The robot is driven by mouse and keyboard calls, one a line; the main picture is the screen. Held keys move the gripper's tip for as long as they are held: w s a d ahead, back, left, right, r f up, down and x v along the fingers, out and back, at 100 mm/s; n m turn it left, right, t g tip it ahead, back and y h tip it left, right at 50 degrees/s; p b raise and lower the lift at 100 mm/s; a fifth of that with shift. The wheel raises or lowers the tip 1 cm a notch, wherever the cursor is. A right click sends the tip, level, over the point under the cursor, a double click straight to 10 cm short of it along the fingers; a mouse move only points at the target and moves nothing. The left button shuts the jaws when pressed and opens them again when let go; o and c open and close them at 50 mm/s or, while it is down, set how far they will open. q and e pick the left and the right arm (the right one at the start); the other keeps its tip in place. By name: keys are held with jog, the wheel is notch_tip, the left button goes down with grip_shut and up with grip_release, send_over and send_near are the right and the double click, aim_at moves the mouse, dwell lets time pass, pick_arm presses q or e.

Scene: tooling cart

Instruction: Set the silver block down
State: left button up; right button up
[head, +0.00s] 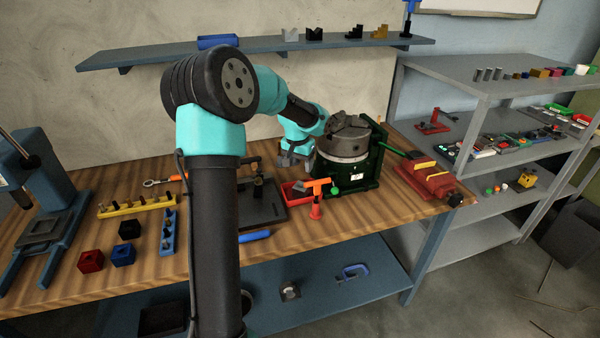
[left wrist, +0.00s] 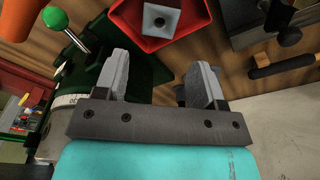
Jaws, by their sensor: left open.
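The silver block (left wrist: 161,17) is a grey square piece with a dark hole in its top. It lies inside the red tray (left wrist: 205,22), near the top edge of the left wrist view. My left gripper (left wrist: 158,72) is open, with nothing between its fingers, and stands apart from the block. The right gripper is not in view.
A red-orange stand (head: 317,196) with a green-knobbed lever beside it is close to the tray. A dark grey plate (head: 262,212) lies left of the tray. A red vise (head: 428,178) sits at the bench's right end. Bare wood shows along the front edge.

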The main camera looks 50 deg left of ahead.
pick_arm(q)
jog(key=shift+r, duration=0.3)
dwell(0.5)
